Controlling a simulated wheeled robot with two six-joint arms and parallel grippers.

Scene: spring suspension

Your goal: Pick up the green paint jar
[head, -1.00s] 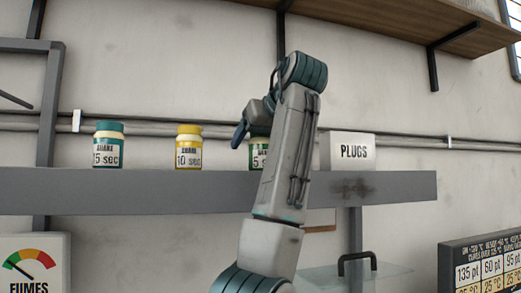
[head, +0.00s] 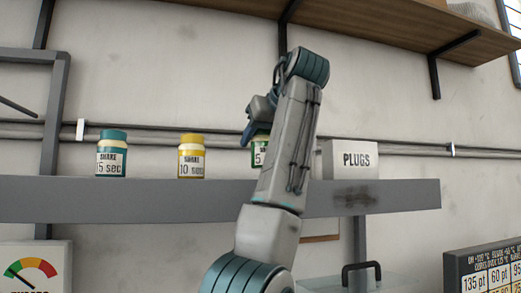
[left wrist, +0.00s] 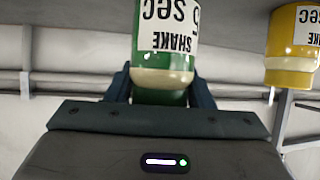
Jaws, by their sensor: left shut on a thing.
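The green paint jar (head: 259,155) shows partly behind my left arm in the head view. Its visible lower part is higher than the bottoms of the other jars, so it appears raised a little off the shelf. In the left wrist view the jar (left wrist: 163,45) appears upside down, with its "SHAKE 5 sec" label and green lid in sight. My left gripper (left wrist: 160,93) is shut on the lid end, one finger on each side. In the head view the left gripper (head: 252,130) is at the jar's top. My right gripper is not in view.
A grey shelf (head: 130,203) bears a yellow jar (head: 191,160), a teal-lidded jar (head: 111,157) and a white "PLUGS" box (head: 350,160) close right of my arm. Pipes run along the wall behind. A wooden shelf (head: 400,25) hangs above.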

